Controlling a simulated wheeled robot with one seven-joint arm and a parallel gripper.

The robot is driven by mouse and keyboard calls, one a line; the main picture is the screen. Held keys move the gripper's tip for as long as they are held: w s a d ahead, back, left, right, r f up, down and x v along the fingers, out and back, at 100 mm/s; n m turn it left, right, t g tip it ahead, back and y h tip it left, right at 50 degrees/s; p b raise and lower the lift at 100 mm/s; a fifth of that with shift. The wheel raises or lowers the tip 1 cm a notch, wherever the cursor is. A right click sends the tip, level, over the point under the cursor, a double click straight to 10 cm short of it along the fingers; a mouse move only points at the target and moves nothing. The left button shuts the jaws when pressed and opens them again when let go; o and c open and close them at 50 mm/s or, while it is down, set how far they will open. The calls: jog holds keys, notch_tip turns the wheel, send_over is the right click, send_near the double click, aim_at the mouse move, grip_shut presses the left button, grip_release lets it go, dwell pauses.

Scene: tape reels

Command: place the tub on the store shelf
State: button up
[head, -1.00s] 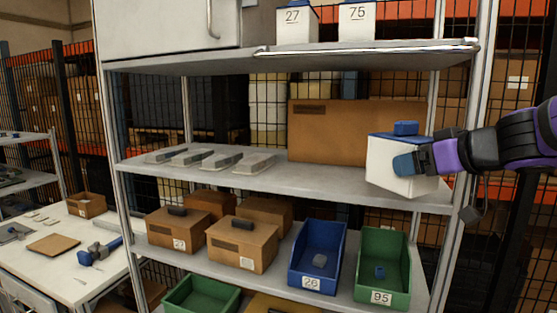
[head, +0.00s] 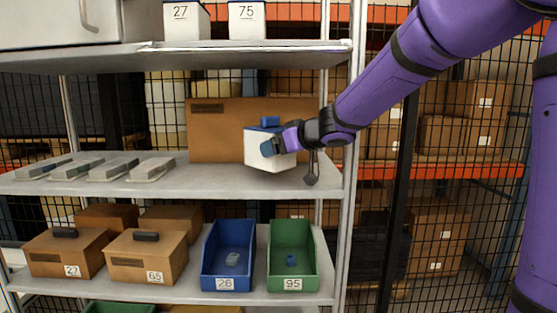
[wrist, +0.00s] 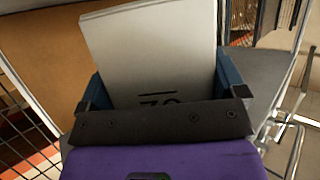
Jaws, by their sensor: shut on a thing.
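The tub is at the right part of the middle shelf (head: 215,182), in front of a large brown carton (head: 222,135). I cannot tell whether its base touches the shelf. In the wrist view the tub (wrist: 150,55) stands between the blue fingers of my gripper (wrist: 160,88). Dark marking on its face is partly hidden by the gripper.
Several grey flat items (head: 110,167) lie on the shelf's left. White tubs marked 27 (head: 185,22) and 75 (head: 247,22) stand above. Below are brown boxes (head: 145,262), a blue bin (head: 228,260) and a green bin (head: 291,262). The right post (head: 352,130) is near my arm.

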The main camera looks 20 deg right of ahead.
aim_at(288, 156)
jog(key=shift+w, duration=0.45)
jog(key=shift+w+a+f, duration=0.1)
jog(key=shift+w+f, duration=0.15)
jog(key=shift+f, duration=1.55)
jog(key=shift+f, duration=0.1)
jog(key=o, duration=1.5)
jog(key=shift+s+r, duration=0.2)
jog(key=shift+s, duration=0.05)
jog(key=v, duration=1.1)
jog(key=shift+s+d, duration=0.2)
jog(key=shift+d, duration=0.1)
